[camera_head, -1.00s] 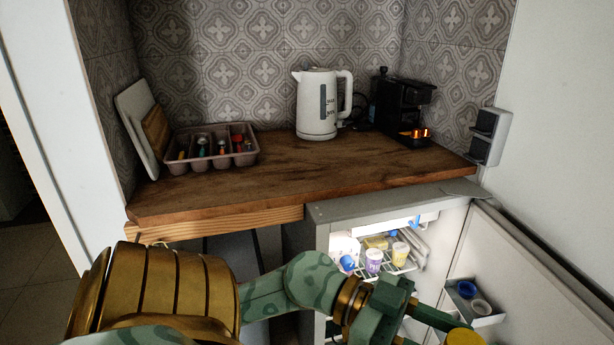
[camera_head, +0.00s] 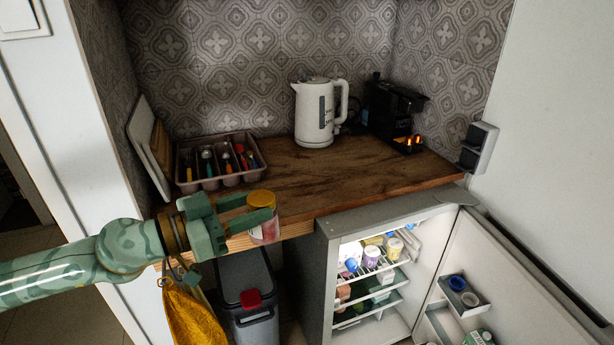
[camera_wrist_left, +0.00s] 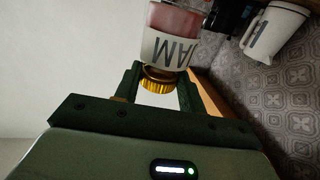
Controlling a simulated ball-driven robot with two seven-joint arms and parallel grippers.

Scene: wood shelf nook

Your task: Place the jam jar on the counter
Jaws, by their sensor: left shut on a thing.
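The jam jar (camera_head: 264,233) has a yellow lid and a reddish body. My left gripper (camera_head: 247,209) is shut on it near the lid, and the jar hangs upright at the counter's front edge. I cannot tell whether it touches the edge. In the left wrist view the jar (camera_wrist_left: 172,42) shows its JAM label, with its gold lid between the fingers (camera_wrist_left: 158,82). The wooden counter (camera_head: 330,183) runs behind the jar, its front middle bare. My right gripper is not in view.
A cutlery tray (camera_head: 222,182) stands at the counter's back left, a white kettle (camera_head: 313,115) at the back middle, and a black coffee machine (camera_head: 392,110) at the right. Below are an open fridge (camera_head: 372,232) and a bin (camera_head: 247,290).

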